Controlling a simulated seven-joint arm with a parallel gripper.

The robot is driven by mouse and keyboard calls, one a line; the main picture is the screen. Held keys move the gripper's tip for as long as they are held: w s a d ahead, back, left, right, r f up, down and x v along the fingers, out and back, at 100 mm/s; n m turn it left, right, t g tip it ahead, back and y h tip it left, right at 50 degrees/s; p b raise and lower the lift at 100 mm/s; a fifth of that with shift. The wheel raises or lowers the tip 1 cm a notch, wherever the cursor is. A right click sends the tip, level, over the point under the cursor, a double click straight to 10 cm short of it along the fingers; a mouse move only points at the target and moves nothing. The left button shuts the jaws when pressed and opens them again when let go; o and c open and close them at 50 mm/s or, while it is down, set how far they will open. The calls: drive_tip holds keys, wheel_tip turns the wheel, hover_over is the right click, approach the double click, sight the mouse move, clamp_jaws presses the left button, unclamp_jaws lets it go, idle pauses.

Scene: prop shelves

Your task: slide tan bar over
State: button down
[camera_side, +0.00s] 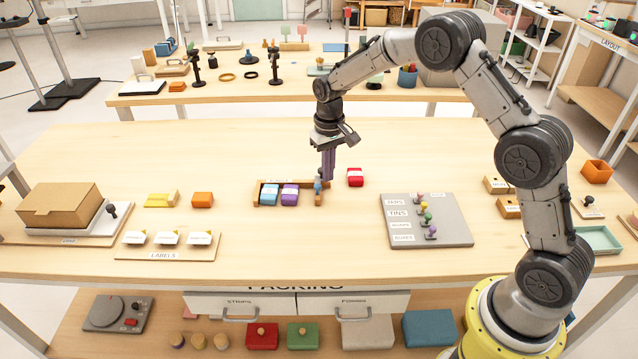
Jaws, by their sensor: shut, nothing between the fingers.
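A tan wooden rack (284,205) lies mid-table with a blue box (269,195) and a purple box (289,195) side by side at its left. A tan bar (325,186) stands at the rack's right end, partly hidden by a small blue-grey upright piece (317,187). A gap shows between the purple box and this end. My gripper (327,178) points down, shut and empty, with its fingertips at the bar. I cannot tell whether they touch it. A red box (355,177) lies outside the rack, to the right of my gripper.
A grey board with labels and coloured pegs (455,238) lies to the right. A labels board (150,247), yellow and orange blocks (202,200) and a cardboard box (58,203) lie to the left.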

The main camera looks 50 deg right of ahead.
drive_tip(key=shift+f, duration=2.4)
drive_tip(key=shift+w+a, duration=2.1)
drive_tip(key=shift+s+d, duration=0.3)
drive_tip(key=shift+r, duration=0.1)
wheel_tip(320, 180, up, 7)
